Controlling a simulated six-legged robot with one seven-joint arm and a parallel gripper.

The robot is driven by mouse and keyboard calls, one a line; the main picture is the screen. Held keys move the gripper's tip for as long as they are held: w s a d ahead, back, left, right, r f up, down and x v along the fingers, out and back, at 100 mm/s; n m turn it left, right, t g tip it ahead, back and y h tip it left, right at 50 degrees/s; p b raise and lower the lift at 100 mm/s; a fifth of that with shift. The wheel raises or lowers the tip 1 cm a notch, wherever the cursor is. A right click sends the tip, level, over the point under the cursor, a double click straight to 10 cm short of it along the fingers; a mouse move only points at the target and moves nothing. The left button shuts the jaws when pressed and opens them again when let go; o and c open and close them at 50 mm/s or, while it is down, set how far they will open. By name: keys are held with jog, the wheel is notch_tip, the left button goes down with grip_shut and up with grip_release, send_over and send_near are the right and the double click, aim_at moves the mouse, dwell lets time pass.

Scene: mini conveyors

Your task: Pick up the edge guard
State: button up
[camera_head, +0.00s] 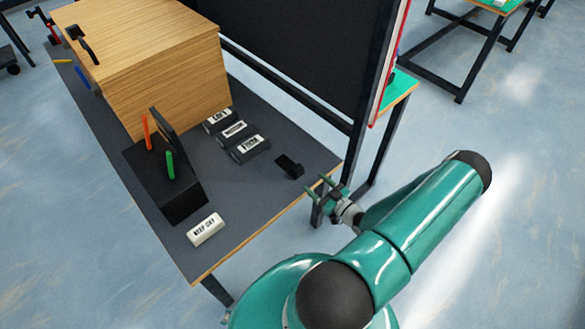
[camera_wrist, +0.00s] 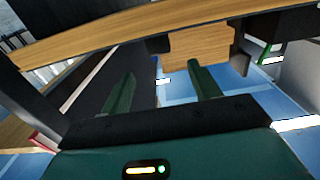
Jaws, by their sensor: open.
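No label marks the edge guard. A small black angled piece (camera_head: 289,166), which looks most like it, lies on the dark grey tabletop near the right corner in the head view. I cannot pick it out in the wrist view. My gripper (camera_head: 316,187) is open and empty, just off the table's right edge and to the lower right of the black piece, apart from it. In the wrist view its two green fingers (camera_wrist: 162,72) are spread, with nothing seen between them.
The table (camera_head: 245,226) has a wooden edge beside my gripper. On it stand a wooden cabinet (camera_head: 165,75), a black holder (camera_head: 180,205) with orange and green sticks, several dark labelled blocks (camera_head: 236,132) and a white "KEEP DRY" block (camera_head: 206,229). A dark panel (camera_head: 310,50) rises behind.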

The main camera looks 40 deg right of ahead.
aim_at(297, 166)
jog(key=w, duration=1)
jog(key=shift+w+a, duration=0.1)
jog(key=shift+w, duration=0.3)
jog(key=c, duration=1.1)
jog(key=shift+r, duration=0.1)
jog(key=shift+r, duration=0.4)
jog(key=w+a+r, duration=0.2)
jog(key=a+r, duration=0.2)
jog(key=w+a+r, duration=0.3)
jog(key=r, duration=0.1)
jog(key=w+a+r, duration=0.3)
jog(key=a+r, duration=0.1)
jog(key=shift+a, duration=0.3)
